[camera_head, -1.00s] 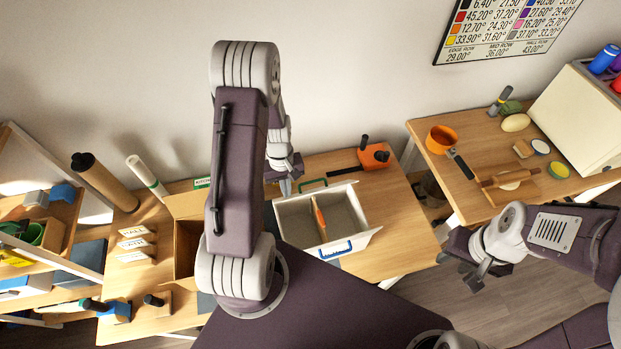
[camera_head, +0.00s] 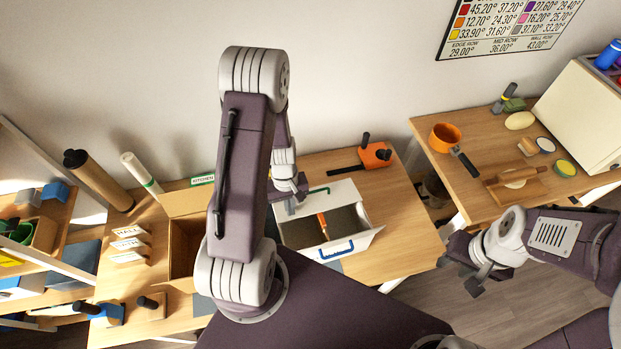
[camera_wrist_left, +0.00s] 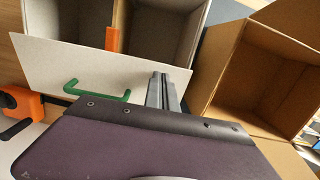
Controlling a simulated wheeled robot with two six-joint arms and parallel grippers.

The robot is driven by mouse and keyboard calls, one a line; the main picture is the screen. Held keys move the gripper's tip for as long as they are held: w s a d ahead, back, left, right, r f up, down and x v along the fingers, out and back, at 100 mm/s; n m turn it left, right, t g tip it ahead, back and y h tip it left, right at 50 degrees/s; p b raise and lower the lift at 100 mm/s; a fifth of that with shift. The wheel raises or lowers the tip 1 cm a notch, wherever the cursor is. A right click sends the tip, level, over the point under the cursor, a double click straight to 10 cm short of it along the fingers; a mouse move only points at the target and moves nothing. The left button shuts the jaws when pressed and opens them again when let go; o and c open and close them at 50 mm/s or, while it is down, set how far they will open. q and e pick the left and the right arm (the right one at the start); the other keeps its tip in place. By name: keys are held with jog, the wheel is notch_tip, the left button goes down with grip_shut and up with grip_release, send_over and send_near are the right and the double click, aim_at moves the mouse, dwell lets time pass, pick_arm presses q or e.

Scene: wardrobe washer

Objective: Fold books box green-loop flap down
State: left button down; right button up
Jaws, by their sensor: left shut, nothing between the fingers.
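The books box (camera_head: 371,238) is white outside with a grey two-part inside and an orange piece (camera_head: 322,222) at its divider. A blue loop (camera_head: 337,250) is on the near side. My right gripper (camera_head: 459,275) looks open, away at the right.
An open cardboard box (camera_head: 183,244) stands close on the left. An orange tool (camera_head: 376,155) lies behind the box at the right. The table right of the box (camera_head: 408,225) is clear. Label stands (camera_head: 128,244) are further left.

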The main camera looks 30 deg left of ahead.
pick_arm(q)
jog(key=shift+f+b, duration=0.3)
jog(key=shift+f, duration=0.35)
jog(key=shift+r, duration=0.15)
notch_tip(320, 180, up, 7)
jog(key=p, duration=0.7)
